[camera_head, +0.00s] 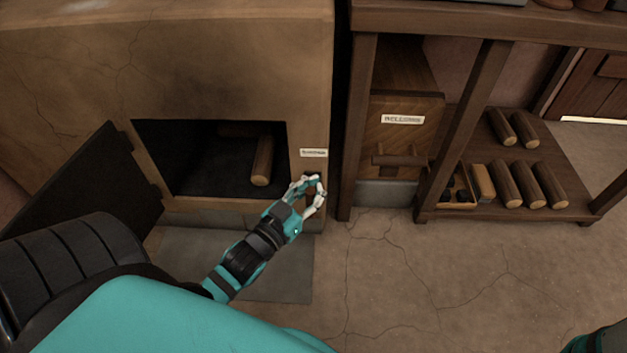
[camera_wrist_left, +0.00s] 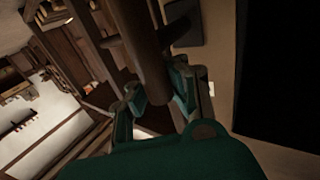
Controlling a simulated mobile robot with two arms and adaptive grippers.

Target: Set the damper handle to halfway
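My left gripper (camera_head: 314,189) is at the right edge of the clay oven's front (camera_head: 225,50), just under a small white label (camera_head: 314,153). The gripper and its fingers hide the damper handle in the head view. In the left wrist view, a dark brown rod-like handle (camera_wrist_left: 143,45) runs down between the finger pads of my left gripper (camera_wrist_left: 158,98). The pads lie close on both sides of it and I see no clear gap. How far the handle is set cannot be read. My right gripper is in neither view.
The oven mouth (camera_head: 205,180) is open, with a log (camera_head: 262,160) inside and its dark door (camera_head: 85,190) swung out left. A wooden cabinet (camera_head: 400,140) with a label stands right of the oven. A low shelf (camera_head: 560,185) holds several logs. The floor (camera_head: 430,290) in front is clear.

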